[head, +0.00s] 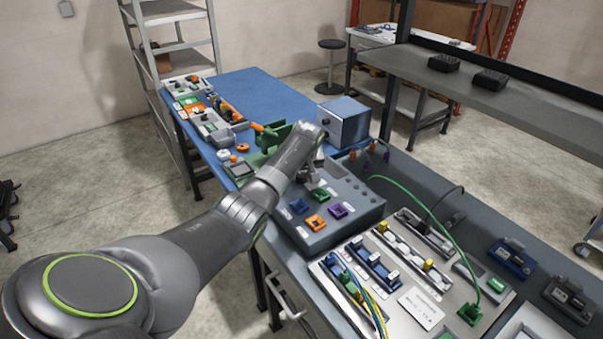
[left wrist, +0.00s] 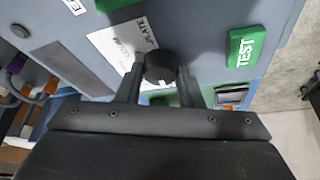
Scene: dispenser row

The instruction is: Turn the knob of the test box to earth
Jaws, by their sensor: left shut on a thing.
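The test box (head: 345,215) is a grey, sloped-top box on the bench, with blue, orange and purple sockets on its face. My left gripper (head: 312,178) is over its far left part, and the arm hides some of the box. In the left wrist view, a round black knob (left wrist: 158,66) sits between the two fingertips of my left gripper (left wrist: 158,78), which is shut on it. A white label (left wrist: 110,45) with partly hidden lettering lies beside the knob. I cannot tell which mark the knob points to. A green TEST button (left wrist: 242,47) is to the right. My right gripper is not in view.
A blue-grey box (head: 343,125) stands behind the test box. A panel with terminals and cables (head: 375,285) lies in front, with a green cable (head: 425,205) arching over the bench. The blue bench top (head: 250,90) is clear farther back.

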